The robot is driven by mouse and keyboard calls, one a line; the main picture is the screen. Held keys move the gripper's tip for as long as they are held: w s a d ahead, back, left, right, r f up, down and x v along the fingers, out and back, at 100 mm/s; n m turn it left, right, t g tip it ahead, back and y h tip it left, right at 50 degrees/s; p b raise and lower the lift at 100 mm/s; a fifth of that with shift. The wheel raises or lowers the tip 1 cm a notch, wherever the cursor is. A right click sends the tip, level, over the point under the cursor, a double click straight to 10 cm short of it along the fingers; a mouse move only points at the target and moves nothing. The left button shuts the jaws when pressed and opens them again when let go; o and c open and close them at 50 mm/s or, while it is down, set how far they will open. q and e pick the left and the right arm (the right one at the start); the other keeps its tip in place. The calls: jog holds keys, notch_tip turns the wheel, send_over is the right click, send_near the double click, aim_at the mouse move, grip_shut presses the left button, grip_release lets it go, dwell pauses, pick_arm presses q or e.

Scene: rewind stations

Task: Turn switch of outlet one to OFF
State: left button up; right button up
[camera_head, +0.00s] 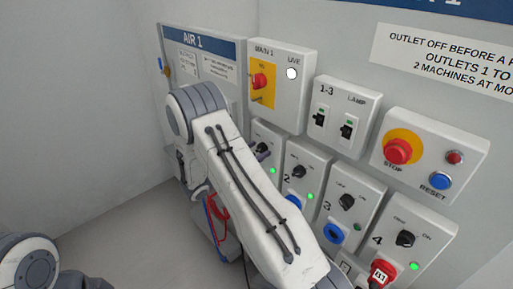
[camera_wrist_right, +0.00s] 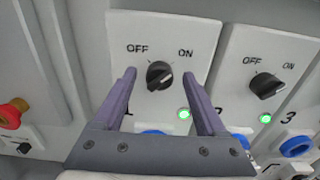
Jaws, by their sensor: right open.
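The outlet one panel (camera_wrist_right: 203,33) carries a black rotary switch (camera_wrist_right: 160,75) between the words OFF and ON. Its pale mark points up and right, toward ON. A green lamp (camera_wrist_right: 184,114) below it is lit. My right gripper (camera_wrist_right: 159,72) is open, with one purple finger on each side of the switch in the wrist view. Gaps show between the fingers and the knob. In the head view my right arm covers most of the outlet one panel (camera_head: 262,129), and only a bit of purple finger shows. My left gripper is out of view.
The outlet two switch (camera_wrist_right: 266,86) and its lit lamp (camera_wrist_right: 265,118) are just right of my right finger. A red knob (camera_wrist_right: 13,112) is at the left. In the head view, the STOP button (camera_head: 398,150) and outlet four switch (camera_head: 405,239) are farther right.

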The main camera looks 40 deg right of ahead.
jog(key=shift+d, duration=0.15)
grip_shut()
